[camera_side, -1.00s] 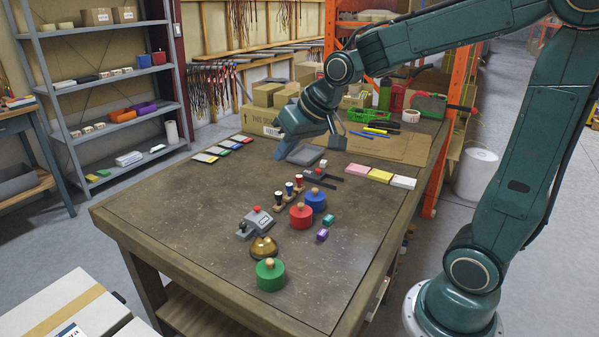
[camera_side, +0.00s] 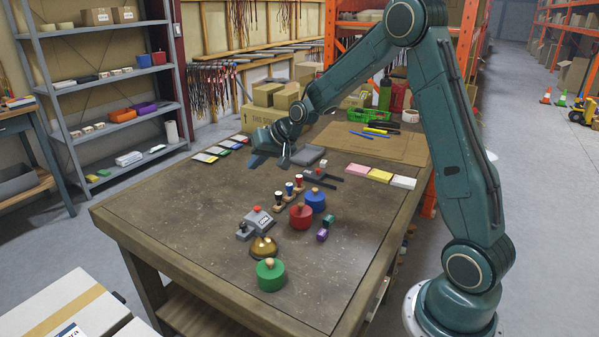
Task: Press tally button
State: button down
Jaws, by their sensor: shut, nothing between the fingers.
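A grey tally counter (camera_side: 258,221) with a red button (camera_side: 257,209) and a small number display sits near the middle of the table. Its button stands up, with nothing touching it. My gripper (camera_side: 271,162) is shut and empty, pointing down over the back left part of the table, behind the counter and apart from it. Its fingertips are small and dark in this view, and their exact height above the table is hard to tell.
A brass dome (camera_side: 263,247) and a green knobbed cylinder (camera_side: 270,275) stand in front of the counter. Red (camera_side: 300,217) and blue (camera_side: 316,201) cylinders and a peg rack (camera_side: 289,194) stand right of it. Coloured cards (camera_side: 220,150) lie at the back left. The left tabletop is clear.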

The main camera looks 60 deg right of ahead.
jog(key=m, duration=0.2)
send_over(257, 210)
notch_tip(257, 210, down, 6)
jog(key=shift+s+d+t, duration=0.25)
jog(key=shift+d+t, duration=0.15)
jog(key=shift+d, duration=0.05)
jog(key=shift+f, duration=0.15)
jog(key=shift+f, duration=4.3)
jog(key=shift+f, duration=0.95)
jog(key=shift+r, duration=0.95)
jog(key=shift+r, duration=0.15)
